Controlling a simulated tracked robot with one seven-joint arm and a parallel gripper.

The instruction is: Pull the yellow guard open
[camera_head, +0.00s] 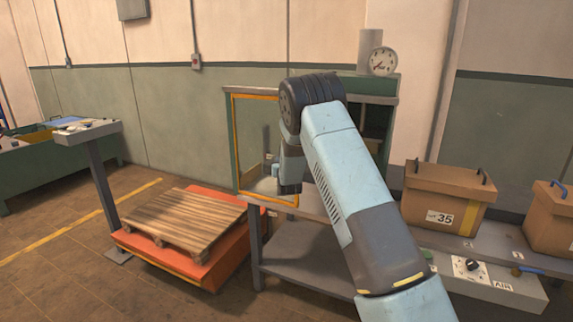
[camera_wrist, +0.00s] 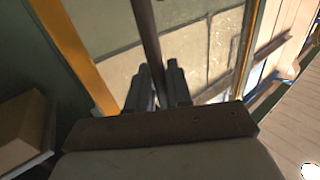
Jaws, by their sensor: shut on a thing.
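The yellow guard (camera_head: 235,140) is a yellow-edged frame with a see-through panel, on the front left of the green chamber housing (camera_head: 228,110). My arm covers its right part in the head view. In the wrist view its yellow edges (camera_wrist: 72,50) run along both sides of the panel. My gripper (camera_wrist: 160,82) is shut on a dark upright bar (camera_wrist: 146,35), which looks like the guard's handle and passes between the fingers. In the head view the fingertips are hard to make out. How far the guard stands open I cannot tell.
A wooden pallet (camera_head: 184,214) lies on an orange platform (camera_head: 165,258) at the left. A post with a control panel (camera_head: 88,130) stands beside it. Cardboard-coloured boxes (camera_head: 420,183) sit on the bench at the right. A gauge (camera_head: 382,61) tops the housing. Floor at the lower left is clear.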

